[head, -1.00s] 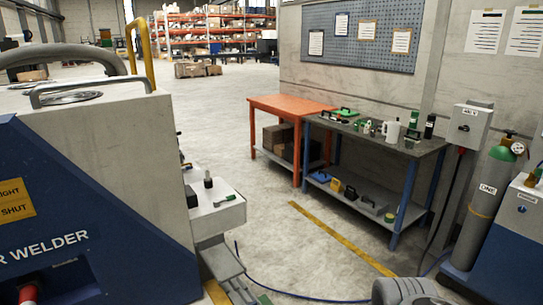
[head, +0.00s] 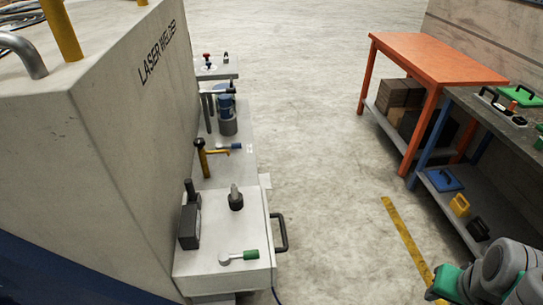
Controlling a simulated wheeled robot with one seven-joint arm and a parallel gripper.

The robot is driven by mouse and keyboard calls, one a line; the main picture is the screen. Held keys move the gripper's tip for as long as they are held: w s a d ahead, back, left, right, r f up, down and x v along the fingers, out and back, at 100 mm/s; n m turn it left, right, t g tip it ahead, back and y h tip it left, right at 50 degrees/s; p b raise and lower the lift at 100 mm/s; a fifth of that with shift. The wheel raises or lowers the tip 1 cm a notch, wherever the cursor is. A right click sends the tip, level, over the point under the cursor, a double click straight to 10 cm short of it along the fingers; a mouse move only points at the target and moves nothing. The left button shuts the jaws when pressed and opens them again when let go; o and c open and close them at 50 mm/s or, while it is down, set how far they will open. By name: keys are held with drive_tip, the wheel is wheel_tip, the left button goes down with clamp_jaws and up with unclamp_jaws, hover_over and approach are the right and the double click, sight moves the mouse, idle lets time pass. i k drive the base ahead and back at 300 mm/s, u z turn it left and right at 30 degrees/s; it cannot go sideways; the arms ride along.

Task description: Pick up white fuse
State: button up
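I cannot pick out a white fuse for certain in the head view. On the nearer white drawer unit (head: 205,268) lie a pale tool with a green handle (head: 240,256), a dark knob with a grey tip (head: 236,198) and a dark block (head: 190,222). Grey links of my arm (head: 500,270) show at the lower right, with a green part beside them. My gripper's fingers are not in view.
The laser welder (head: 110,120) fills the left side. An orange table (head: 437,58) and a dark workbench (head: 480,115) with a green case (head: 522,95) stand at the right. Open concrete floor with a yellow line (head: 405,235) lies between. A black handle (head: 279,232) juts from the drawer unit.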

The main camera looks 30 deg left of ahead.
sight(233, 188)
drive_tip(key=i, duration=2.75)
drive_tip(key=u, duration=5.8)
drive_tip(key=i, duration=0.5)
